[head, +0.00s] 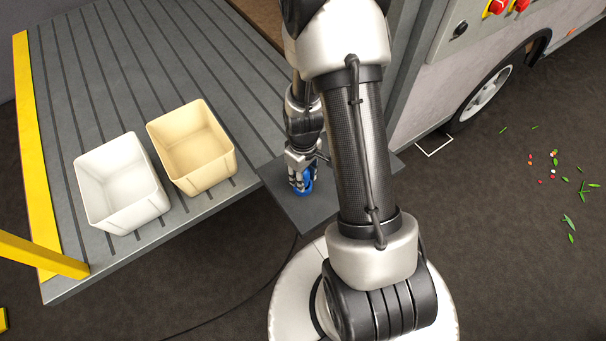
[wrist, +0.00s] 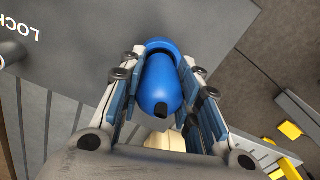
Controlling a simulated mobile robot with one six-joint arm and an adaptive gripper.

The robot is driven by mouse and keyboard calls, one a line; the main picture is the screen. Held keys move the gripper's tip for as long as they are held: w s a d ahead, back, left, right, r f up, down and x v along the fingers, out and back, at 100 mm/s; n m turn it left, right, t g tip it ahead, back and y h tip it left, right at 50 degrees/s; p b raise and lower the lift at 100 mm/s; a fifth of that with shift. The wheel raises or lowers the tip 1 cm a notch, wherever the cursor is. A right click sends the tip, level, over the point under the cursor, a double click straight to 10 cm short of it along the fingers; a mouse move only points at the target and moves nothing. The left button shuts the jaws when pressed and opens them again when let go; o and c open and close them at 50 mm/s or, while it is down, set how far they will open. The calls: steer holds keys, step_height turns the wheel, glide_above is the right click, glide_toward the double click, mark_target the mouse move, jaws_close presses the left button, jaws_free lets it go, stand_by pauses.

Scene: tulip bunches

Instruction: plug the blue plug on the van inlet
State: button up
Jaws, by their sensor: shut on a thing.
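My gripper (head: 301,178) points down in the head view, shut on the blue plug (head: 304,188). The plug is low over a dark grey plate at the corner of the grey platform; I cannot tell whether it touches the plate. In the wrist view the blue plug (wrist: 160,82) lies between the two fingers of my gripper (wrist: 163,75), with a small dark tip at its lower end. The van (head: 420,100) stands behind and to the right of my arm. I cannot make out a blue inlet on it.
A white bin (head: 98,212) and a cream bin (head: 207,177) stand on the ribbed platform (head: 85,60) to the left. Red-and-yellow fittings (head: 497,6) sit high on the van's side. Leaves and petals (head: 568,222) lie on the dark floor at right. A dark cable crosses the floor below.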

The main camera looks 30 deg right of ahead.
steer(key=shift+f+b, duration=0.65)
steer(key=shift+f, duration=0.25)
steer(key=o, duration=1.2)
steer(key=shift+c, duration=0.2)
steer(key=shift+r+p, duration=1.95)
steer(key=shift+r, duration=0.55)
